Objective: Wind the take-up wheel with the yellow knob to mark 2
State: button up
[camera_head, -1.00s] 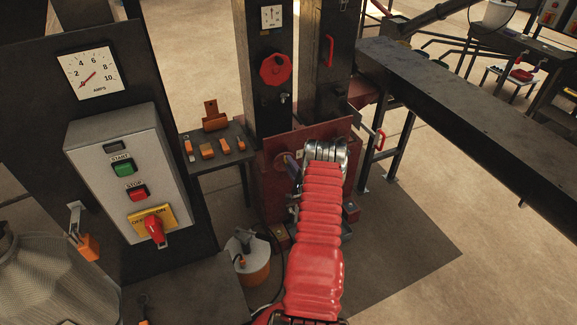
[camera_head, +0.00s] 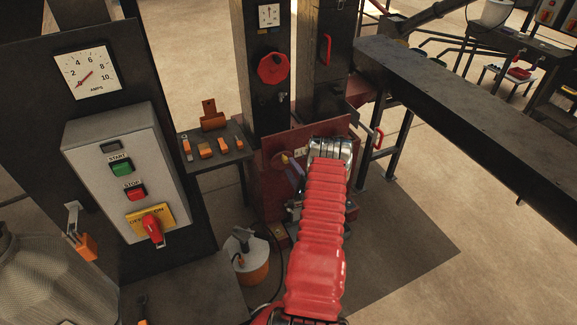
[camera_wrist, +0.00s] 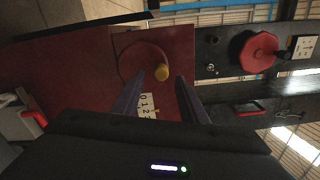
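The take-up wheel (camera_wrist: 138,59) is a red disc on the red press housing in the wrist view. Its yellow knob (camera_wrist: 162,72) sits at the right of the disc. A white mark plate (camera_wrist: 147,103) with 0, 1, 2 is just below the wheel in the wrist view, partly covered. My gripper (camera_wrist: 163,76) is open, its two dark purple fingers apart, with the knob appearing between their tips. Whether they touch the knob I cannot tell. In the head view the wheel (camera_head: 279,160) is small and partly hidden by my gripper.
A larger red handwheel (camera_head: 273,68) is on the black column above, with a white dial (camera_head: 269,15). A dark beam (camera_head: 465,120) runs along the right.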

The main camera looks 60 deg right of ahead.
jog(key=v, duration=1)
jog(key=shift+a+f, duration=0.1)
jog(key=shift+f, duration=0.05)
dwell(0.3)
jog(key=s+a+f+n+g+y, duration=0.4)
jog(key=s+f+n+g, duration=0.4)
jog(key=f+g, duration=0.3)
jog(key=w+a+r+n+g+y, duration=0.2)
jog(key=a+r+n, duration=0.3)
jog(key=a+r, duration=0.7)
jog(key=w+a+r+n+g+y, duration=0.15)
jog(key=a+r+n, duration=0.5)
jog(key=r, duration=0.85)
jog(key=s+a+r+n+t+y, duration=0.1)
jog(key=a+r+n, duration=0.3)
jog(key=a+r, duration=0.8)
jog(key=s+a+r+n+t, duration=0.1)
jog(key=a+r+n+t, duration=0.2)
jog(key=a+r, duration=1)
jog(key=a, duration=0.7)
jog(key=shift+s+a+r+n+t+y, duration=0.2)
jog(key=shift+s+a+n+t+y, duration=0.1)
jog(key=shift+a+n+t+y, duration=0.05)
